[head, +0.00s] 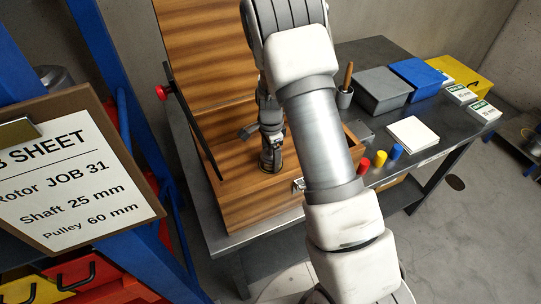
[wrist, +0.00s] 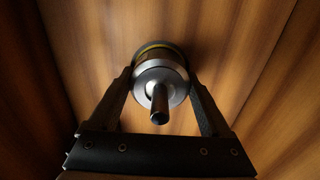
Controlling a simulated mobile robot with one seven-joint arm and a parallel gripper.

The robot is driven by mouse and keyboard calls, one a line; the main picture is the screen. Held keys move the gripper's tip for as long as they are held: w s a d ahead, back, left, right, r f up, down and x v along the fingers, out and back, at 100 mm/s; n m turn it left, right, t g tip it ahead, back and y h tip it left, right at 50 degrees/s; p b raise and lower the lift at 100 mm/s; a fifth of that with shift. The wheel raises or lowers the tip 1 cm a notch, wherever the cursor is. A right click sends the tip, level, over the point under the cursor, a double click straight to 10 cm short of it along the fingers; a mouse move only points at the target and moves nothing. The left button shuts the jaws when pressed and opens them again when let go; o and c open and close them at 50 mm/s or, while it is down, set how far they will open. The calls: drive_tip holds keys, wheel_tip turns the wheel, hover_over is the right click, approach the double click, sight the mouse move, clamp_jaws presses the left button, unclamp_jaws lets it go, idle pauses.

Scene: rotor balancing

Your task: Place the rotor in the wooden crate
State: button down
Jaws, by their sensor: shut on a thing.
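The wooden crate (head: 240,205) stands on the dark metal table with its lid raised at the back. My gripper (head: 270,165) reaches down inside the crate. In the wrist view my gripper (wrist: 160,92) has its two fingers on either side of the rotor (wrist: 160,72), shut on it. The rotor is a silver round body with a yellow band and a shaft pointing toward the camera. Wooden walls surround it in the wrist view. In the head view the rotor is mostly hidden by my gripper. I cannot tell whether it touches the crate floor.
Red, yellow and blue small cylinders (head: 380,159) and a white pad (head: 412,134) lie right of the crate. Grey (head: 381,90), blue (head: 414,78) and yellow (head: 466,75) boxes stand farther back. A clipboard (head: 70,195) and blue rack (head: 140,110) fill the left.

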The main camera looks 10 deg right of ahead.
drive_tip(key=shift+w, duration=0.1)
drive_tip(key=shift+f, duration=0.15)
unclamp_jaws()
wheel_tip(320, 180, up, 12)
drive_tip(key=shift+r, duration=0.2)
drive_tip(key=s+r+n+t, duration=0.4)
drive_tip(key=s+r+n, duration=0.7)
drive_tip(key=s+r, duration=0.7)
drive_tip(key=s+r+n+t, duration=0.1)
drive_tip(key=s+r+n, duration=0.1)
drive_tip(key=s+n, duration=0.2)
drive_tip(key=shift+s+r+n+t, duration=0.2)
drive_tip(key=shift+s+n+t, duration=0.15)
drive_tip(key=shift+s, duration=1.45)
